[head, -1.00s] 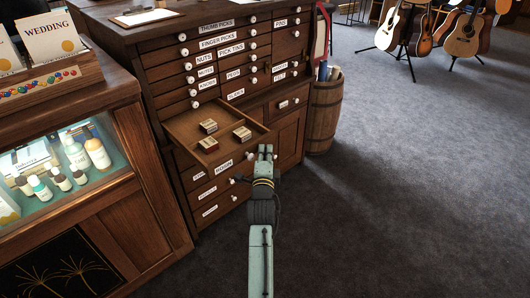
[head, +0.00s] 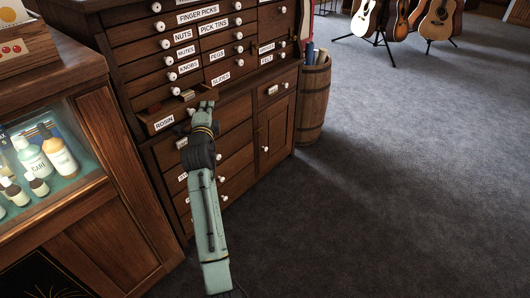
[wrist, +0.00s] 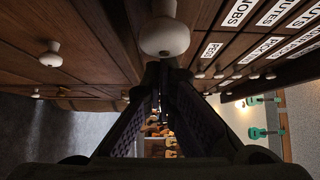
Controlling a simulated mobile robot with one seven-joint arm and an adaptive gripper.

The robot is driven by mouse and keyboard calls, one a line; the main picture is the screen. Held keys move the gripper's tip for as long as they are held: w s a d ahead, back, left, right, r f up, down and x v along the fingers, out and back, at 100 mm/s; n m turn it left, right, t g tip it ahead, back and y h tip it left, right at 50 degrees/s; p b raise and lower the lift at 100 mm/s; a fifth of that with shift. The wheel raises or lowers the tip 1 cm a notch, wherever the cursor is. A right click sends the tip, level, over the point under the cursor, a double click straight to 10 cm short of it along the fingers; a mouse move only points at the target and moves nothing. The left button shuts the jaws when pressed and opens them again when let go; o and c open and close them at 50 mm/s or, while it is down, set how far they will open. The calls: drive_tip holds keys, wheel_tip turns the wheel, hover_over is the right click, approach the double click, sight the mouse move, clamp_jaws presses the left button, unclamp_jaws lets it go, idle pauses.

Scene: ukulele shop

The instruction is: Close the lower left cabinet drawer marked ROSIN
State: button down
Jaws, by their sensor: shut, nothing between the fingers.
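The ROSIN drawer (head: 165,123) sits at the lower left of the wooden cabinet. It stands out a short way, with a narrow strip of its inside and a small box (head: 187,95) showing over the front. My gripper (head: 203,105) is shut and empty, its tips at the right part of the drawer front. I cannot tell if they touch it. In the wrist view, my gripper (wrist: 160,70) points along the cabinet, with a large white knob (wrist: 165,37) just above its tips.
Closed drawers with white knobs, such as PEGS (head: 217,57), lie above. A glass display counter (head: 60,160) stands close on the left. A barrel (head: 313,105) stands right of the cabinet. The carpet (head: 380,200) to the right is clear.

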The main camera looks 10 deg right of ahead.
sight(194, 95)
drive_tip(key=w+a+b, duration=0.2)
drive_tip(key=w, duration=0.1)
drive_tip(key=w+a+b, duration=0.2)
drive_tip(key=shift+w+f, duration=0.15)
drive_tip(key=shift+w+a+r, duration=0.2)
drive_tip(key=shift+w+r, duration=0.05)
drive_tip(key=shift+w, duration=0.05)
